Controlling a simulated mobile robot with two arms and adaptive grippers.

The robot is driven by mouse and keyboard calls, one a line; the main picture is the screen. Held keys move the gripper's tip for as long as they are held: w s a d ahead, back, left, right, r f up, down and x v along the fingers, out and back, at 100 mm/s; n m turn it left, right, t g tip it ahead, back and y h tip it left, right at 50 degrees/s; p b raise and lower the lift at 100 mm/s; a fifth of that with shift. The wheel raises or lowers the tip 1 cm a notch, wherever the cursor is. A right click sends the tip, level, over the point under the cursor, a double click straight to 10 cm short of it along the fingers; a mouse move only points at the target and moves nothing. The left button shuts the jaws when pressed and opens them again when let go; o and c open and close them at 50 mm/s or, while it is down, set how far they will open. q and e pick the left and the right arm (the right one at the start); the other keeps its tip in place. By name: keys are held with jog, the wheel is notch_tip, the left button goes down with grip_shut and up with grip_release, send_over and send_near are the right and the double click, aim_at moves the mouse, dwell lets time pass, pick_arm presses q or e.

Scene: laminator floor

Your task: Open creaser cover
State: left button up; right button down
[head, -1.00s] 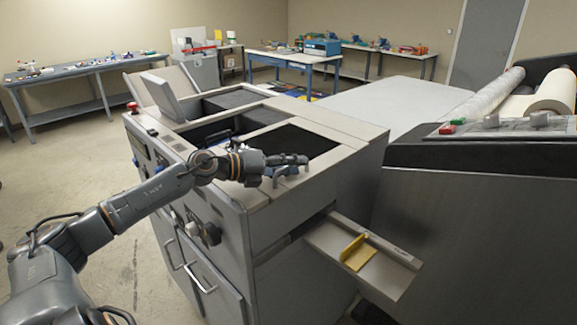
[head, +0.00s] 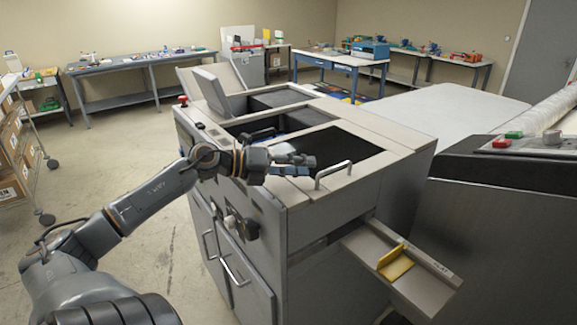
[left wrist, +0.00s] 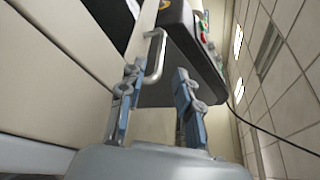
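The creaser is the large light-grey machine (head: 300,215) in the middle of the head view. Its top has dark recessed panels. A silver bar handle (head: 333,172) stands on the top's near right part, beside a dark panel (head: 345,150); I cannot tell where the cover's edges run. My left gripper (head: 303,166) is just left of the handle, over the top. In the left wrist view my left gripper (left wrist: 159,72) has its blue-grey fingers spread, with the handle (left wrist: 156,55) showing between and beyond the fingertips. It looks apart from them. My right gripper is out of view.
A tray with a yellow guide (head: 396,262) sticks out of the creaser's right end. A dark machine (head: 500,225) stands close on the right. A raised grey screen (head: 210,90) is at the creaser's back left. Open floor (head: 135,205) lies to the left.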

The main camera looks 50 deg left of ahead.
pick_arm(q)
jog(key=shift+v, duration=1.45)
